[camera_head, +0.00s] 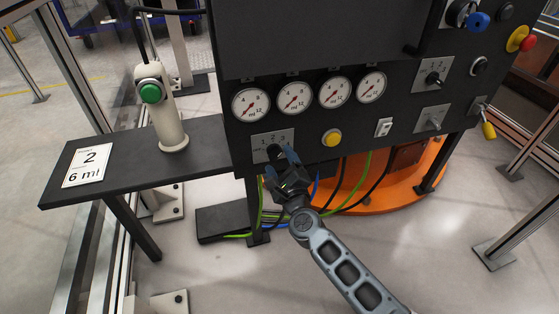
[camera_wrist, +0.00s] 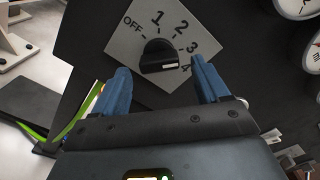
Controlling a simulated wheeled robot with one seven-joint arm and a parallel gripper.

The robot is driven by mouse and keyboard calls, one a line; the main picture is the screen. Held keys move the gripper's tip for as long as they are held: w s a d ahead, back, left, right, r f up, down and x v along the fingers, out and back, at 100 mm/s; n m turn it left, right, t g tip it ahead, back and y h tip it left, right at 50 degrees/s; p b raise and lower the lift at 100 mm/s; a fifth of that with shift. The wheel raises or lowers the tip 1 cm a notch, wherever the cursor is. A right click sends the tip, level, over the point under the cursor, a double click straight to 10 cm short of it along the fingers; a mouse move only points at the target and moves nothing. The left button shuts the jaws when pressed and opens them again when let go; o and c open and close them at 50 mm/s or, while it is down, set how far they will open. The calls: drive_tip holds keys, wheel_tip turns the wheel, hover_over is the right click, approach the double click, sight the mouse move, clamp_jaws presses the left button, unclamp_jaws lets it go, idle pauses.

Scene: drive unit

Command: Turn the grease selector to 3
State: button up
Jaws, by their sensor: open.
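The grease selector is a black knob (camera_wrist: 158,56) on a light grey plate (camera_wrist: 125,42) marked OFF, 1, 2, 3 and 4. A short white mark on the knob's right part appears to point towards 4. The plate also shows in the head view (camera_head: 258,143), below the gauges, partly behind my gripper (camera_head: 280,165). In the wrist view my gripper (camera_wrist: 162,72) is open, with one blue finger to the left of the knob and one to the right. Both fingers look apart from the knob; how far they stand from the plate is unclear.
Several round gauges (camera_head: 294,97) sit above the plate.

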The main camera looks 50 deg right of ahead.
drive_tip(key=v, duration=0.6)
drive_tip(key=shift+s+a, duration=0.2)
drive_tip(key=shift+s, duration=0.05)
drive_tip(key=s+a+r+n+t+y, duration=0.1)
drive_tip(key=s+a+r+n+y, duration=0.15)
drive_tip(key=s+a+n, duration=0.5)
drive_tip(key=s+a+r+n+y, duration=0.25)
drive_tip(key=s+a+n, duration=0.25)
drive_tip(key=s+n, duration=0.5)
drive_tip(key=s+a+r+n+g+y, duration=0.1)
drive_tip(key=s+a+r+n+y, duration=0.2)
drive_tip(key=s+r+n, duration=0.35)
drive_tip(key=s+a+r+n+y, duration=0.2)
drive_tip(key=s+a+r+n, duration=0.1)
drive_tip(key=s+n, duration=0.5)
wheel_tip(320, 180, up, 22)
drive_tip(key=w+p, duration=0.1)
drive_tip(key=p, duration=2.1)
drive_tip(key=shift+w+f+n, duration=0.2)
drive_tip(key=shift+w+n, duration=0.15)
drive_tip(key=shift+n, duration=0.05)
